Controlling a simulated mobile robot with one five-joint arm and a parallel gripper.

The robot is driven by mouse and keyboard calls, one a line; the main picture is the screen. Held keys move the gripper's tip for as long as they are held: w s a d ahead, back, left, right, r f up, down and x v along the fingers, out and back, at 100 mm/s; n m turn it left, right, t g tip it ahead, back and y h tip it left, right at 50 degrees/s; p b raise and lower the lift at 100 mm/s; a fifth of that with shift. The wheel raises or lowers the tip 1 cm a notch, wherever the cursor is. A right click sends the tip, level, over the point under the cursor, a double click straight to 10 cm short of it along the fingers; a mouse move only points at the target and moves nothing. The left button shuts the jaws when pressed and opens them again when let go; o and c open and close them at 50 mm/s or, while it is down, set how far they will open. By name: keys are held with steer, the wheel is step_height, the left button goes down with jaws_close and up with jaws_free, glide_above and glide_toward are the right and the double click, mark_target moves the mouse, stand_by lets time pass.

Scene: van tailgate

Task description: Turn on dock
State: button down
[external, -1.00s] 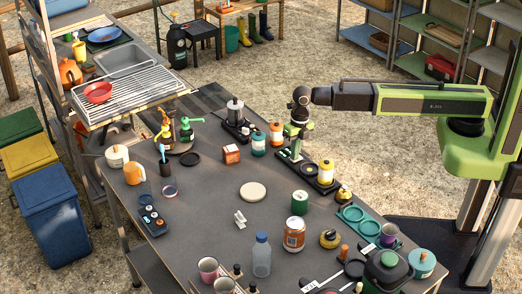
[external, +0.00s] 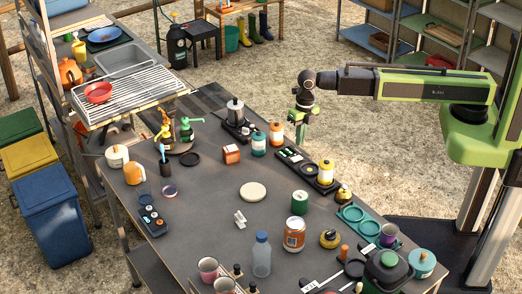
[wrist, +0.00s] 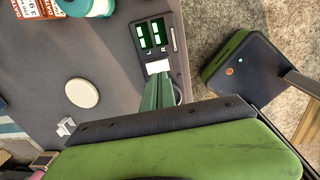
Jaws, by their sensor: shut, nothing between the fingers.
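The dock (external: 310,172) is a long black strip along the table's right edge. A yellow, white-topped canister (external: 326,172) stands toward its near end. In the wrist view, the dock (wrist: 168,66) shows a panel (wrist: 152,35) with pale green blocks marked L and R. A white patch lies just below the panel, by my fingertips; I cannot tell whether it is a switch. My gripper (external: 301,134) is shut and empty, pointing down above the dock's far end, apart from it. Its green fingers (wrist: 160,92) also show in the wrist view and cover part of the dock.
Orange (external: 276,133) and teal (external: 258,144) jars and a moka pot (external: 235,112) stand left of the dock. A green holder (external: 362,222) and a brass-coloured item (external: 343,194) lie nearer. A cream disc (external: 252,192) lies mid-table with clear room around it.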

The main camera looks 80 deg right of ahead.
step_height(320, 180, up, 8)
steer(key=r+p, duration=0.1)
steer(key=p, duration=0.6)
glide_above(294, 159)
steer(key=s+d, duration=0.3)
steer(key=shift+w+f, duration=0.25)
steer(key=shift+f, duration=0.1)
steer(key=shift+b, duration=0.3)
steer(key=shift+w+a+t, duration=0.3)
steer(key=shift+w+a, duration=0.15)
steer(key=shift+a, duration=0.05)
steer(key=f+b, duration=0.4)
steer(key=w+a+f+b, duration=0.1)
steer(key=f+b, duration=0.8)
steer(key=shift+w+a+f+b, duration=0.15)
steer(key=shift+f+b, duration=0.2)
